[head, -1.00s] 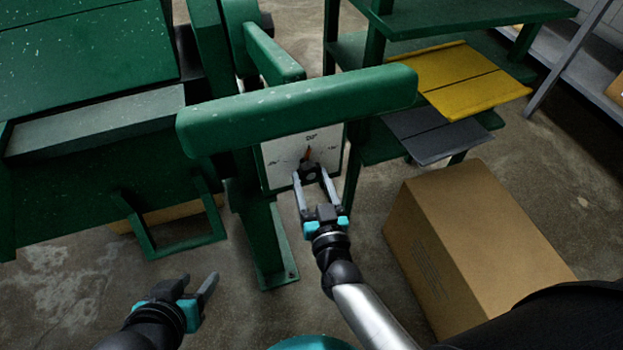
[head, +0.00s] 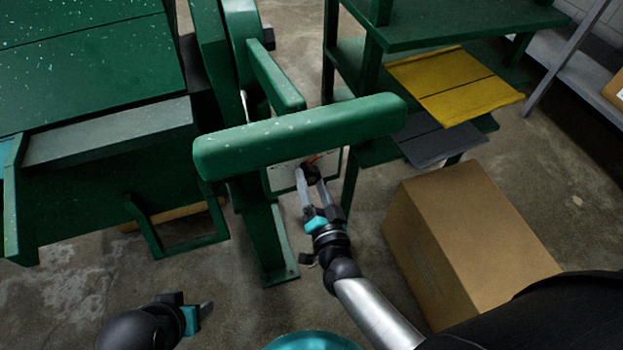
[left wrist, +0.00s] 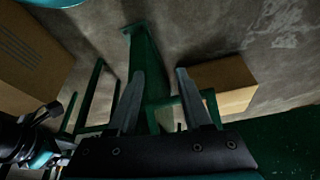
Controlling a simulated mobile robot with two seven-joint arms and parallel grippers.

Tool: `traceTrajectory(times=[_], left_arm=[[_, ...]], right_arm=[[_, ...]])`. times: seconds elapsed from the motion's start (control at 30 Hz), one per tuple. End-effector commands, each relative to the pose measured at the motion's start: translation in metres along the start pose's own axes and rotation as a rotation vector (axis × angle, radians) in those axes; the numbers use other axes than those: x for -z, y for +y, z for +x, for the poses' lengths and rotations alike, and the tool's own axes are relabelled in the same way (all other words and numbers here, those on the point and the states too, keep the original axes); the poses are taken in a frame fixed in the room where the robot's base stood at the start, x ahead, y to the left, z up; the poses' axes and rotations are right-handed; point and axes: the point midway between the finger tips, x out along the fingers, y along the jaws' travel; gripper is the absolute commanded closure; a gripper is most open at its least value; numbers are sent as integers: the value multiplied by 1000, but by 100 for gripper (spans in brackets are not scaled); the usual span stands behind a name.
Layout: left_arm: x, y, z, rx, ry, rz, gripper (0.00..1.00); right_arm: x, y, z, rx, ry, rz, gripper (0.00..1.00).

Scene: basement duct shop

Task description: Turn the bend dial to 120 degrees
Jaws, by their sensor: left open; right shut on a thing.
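The bend dial's white plate (head: 283,177) stands below the green bar, and the bar hides its upper part. The black dial knob (head: 310,172) has an orange pointer (head: 313,159) that leans to the upper right. The scale numbers cannot be read now. My right gripper (head: 309,180) is shut on the knob, with its fingers on either side, rolled over to one side. My left gripper (head: 198,312) is low at the left of the head view, away from the dial. In the left wrist view its two fingers (left wrist: 164,88) are apart, with nothing between them.
The green bar (head: 300,135) crosses just above the dial. A green machine (head: 90,160) fills the left. A cardboard box (head: 470,240) stands right of my right arm. A green shelf (head: 460,25) holds yellow (head: 455,85) and grey sheets.

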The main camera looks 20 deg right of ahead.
Motion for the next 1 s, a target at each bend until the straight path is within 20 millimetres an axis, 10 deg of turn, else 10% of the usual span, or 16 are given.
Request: traceTrajectory(times=[1.0], left_arm=[[-7, 1, 16, -2, -21, 1, 50]], right_arm=[[0, 1, -1, -6, -41, 418, 94]])
